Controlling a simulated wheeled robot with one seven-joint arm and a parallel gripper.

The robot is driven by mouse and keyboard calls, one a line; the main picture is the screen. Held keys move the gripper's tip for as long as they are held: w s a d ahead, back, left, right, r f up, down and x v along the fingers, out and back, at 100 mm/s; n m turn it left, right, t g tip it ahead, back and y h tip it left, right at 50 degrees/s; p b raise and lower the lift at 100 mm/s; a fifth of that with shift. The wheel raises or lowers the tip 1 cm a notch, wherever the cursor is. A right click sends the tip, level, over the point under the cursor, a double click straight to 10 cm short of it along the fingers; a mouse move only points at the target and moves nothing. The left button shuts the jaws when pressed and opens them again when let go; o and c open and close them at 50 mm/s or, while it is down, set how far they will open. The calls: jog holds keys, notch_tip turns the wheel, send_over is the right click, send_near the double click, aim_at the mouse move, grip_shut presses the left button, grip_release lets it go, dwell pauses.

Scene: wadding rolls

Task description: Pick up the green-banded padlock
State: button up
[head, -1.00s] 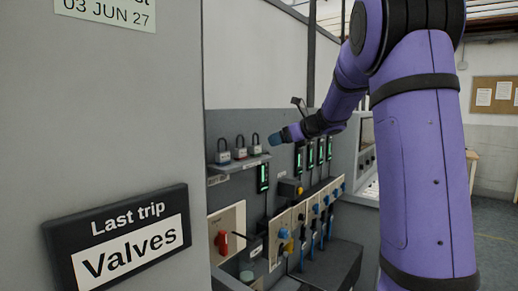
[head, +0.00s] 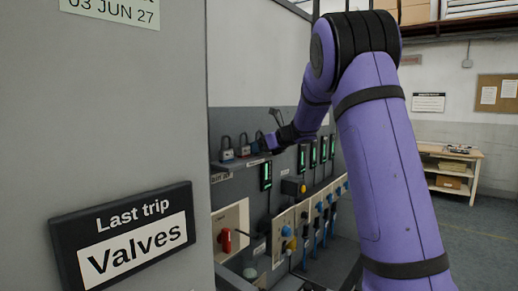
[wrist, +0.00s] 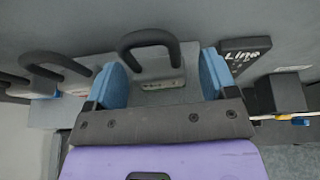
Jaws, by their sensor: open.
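Several padlocks with dark shackles stand in a row on a small wall shelf; the left one (head: 227,151) and the middle one (head: 244,148) show clearly in the head view. My gripper (head: 268,143) is at the right end of this row and partly hides the rightmost padlock. In the wrist view my gripper (wrist: 163,78) is open, with a blue fingertip on each side of a grey padlock with a black shackle (wrist: 150,38). I cannot see whether the fingers touch it, and its band colour is not clear. Another padlock's black shackle (wrist: 55,62) is to the left.
Black units with green lights (head: 266,176) hang on the panel right of the shelf. Below are a red handle (head: 226,240) and several blue-handled items. A grey cabinet side with a "Valves" sign (head: 122,240) fills the left. A dark label (wrist: 245,58) is close to the right finger.

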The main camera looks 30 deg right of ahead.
jog(key=c, duration=1.1)
jog(key=shift+r, duration=0.15)
jog(key=shift+r, duration=0.25)
jog(key=shift+s+r, duration=0.25)
jog(key=shift+r, duration=0.5)
jog(key=shift+s+r, duration=0.2)
jog(key=shift+r, duration=0.5)
jog(key=s, duration=0.5)
jog(key=s+a+r, duration=0.1)
jog(key=s, duration=0.4)
jog(key=s+a, duration=0.1)
jog(key=s, duration=0.4)
jog(key=shift+r, duration=0.15)
